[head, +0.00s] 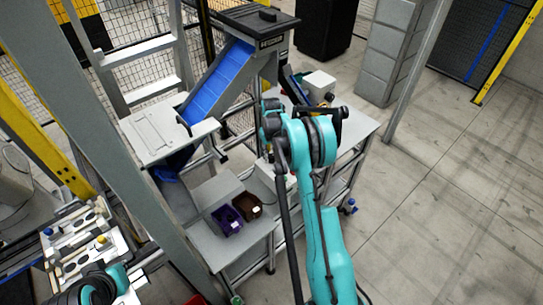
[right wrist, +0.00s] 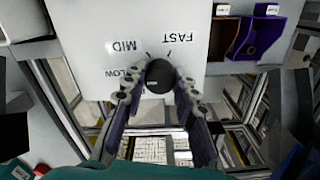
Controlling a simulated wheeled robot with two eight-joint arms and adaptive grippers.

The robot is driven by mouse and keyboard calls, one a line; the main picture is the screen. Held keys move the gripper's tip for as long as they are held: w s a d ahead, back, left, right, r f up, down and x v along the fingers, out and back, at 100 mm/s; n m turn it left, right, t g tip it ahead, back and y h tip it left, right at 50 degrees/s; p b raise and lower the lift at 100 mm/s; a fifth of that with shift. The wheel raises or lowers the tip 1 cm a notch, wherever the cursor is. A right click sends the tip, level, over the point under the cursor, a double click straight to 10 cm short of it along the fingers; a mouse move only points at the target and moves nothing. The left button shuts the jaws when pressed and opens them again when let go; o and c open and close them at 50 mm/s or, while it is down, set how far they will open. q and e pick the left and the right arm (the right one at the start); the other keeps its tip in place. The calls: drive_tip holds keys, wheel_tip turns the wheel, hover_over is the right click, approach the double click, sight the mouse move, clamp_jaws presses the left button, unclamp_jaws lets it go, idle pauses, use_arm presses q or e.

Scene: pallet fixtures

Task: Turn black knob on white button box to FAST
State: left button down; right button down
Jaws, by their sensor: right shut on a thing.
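The white button box (right wrist: 85,45) fills the upper part of the right wrist view, its lettering upside down: FAST upper right, MID upper left, LOW left and partly covered by a finger. The black knob (right wrist: 158,76) sits below these labels; a small pale mark shows on its lower left, but I cannot tell its exact setting. My right gripper (right wrist: 157,90) has its two fingers around the knob, shut on it. In the head view, part of the box (head: 265,176) shows beside my right arm, which hides the knob. My left gripper is not identifiable.
A purple bin (head: 227,220) and a brown bin (head: 248,206) stand beside the box on the grey table. A blue conveyor chute (head: 217,85) slopes behind. Another white box (head: 319,83) stands at the table's far end. Open floor lies right.

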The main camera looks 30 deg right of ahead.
drive_tip(key=m+b, duration=0.3)
drive_tip(key=m, duration=0.1)
drive_tip(key=shift+f, duration=0.15)
drive_tip(key=m+b, duration=0.1)
drive_tip(key=m, duration=0.2)
drive_tip(key=shift+b, duration=0.3)
drive_tip(key=m+b, duration=0.1)
drive_tip(key=m, duration=0.2)
drive_tip(key=shift+m, duration=0.4)
drive_tip(key=m+b, duration=0.2)
drive_tip(key=m, duration=0.4)
drive_tip(key=m+b, duration=0.1)
drive_tip(key=m, duration=0.5)
drive_tip(key=shift+m, duration=0.4)
drive_tip(key=c, duration=1.2)
unclamp_jaws()
